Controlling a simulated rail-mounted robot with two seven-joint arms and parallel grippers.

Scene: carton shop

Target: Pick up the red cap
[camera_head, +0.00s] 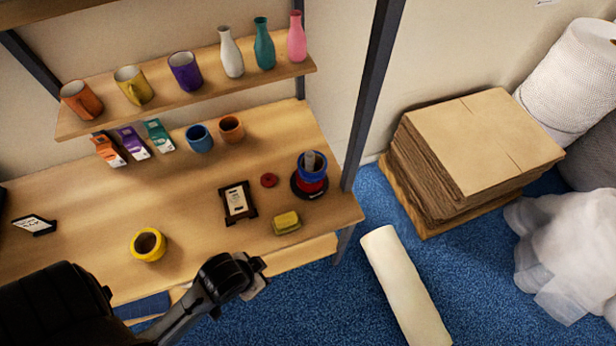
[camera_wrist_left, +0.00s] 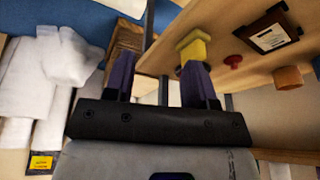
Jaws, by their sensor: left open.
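The red cap (camera_head: 268,180) is a small round piece lying on the wooden table, between a black-framed card and a stack of blue and red rings. It also shows in the left wrist view (camera_wrist_left: 234,62), right of the fingers and apart from them. My left gripper (camera_head: 258,277) is off the table's front edge, nearer the camera than the cap. In the left wrist view its two purple fingers (camera_wrist_left: 160,70) are spread with nothing between them. A yellow block overlaps the tip of one finger in that view; I cannot tell whether they touch. My right gripper is out of view.
Near the cap are the yellow block (camera_head: 286,222), the framed card (camera_head: 238,203) and the ring stack (camera_head: 311,175). A yellow pot (camera_head: 148,244) stands further left. A shelf (camera_head: 190,95) with mugs and vases hangs above. A dark post (camera_head: 368,95) rises at the table's right end.

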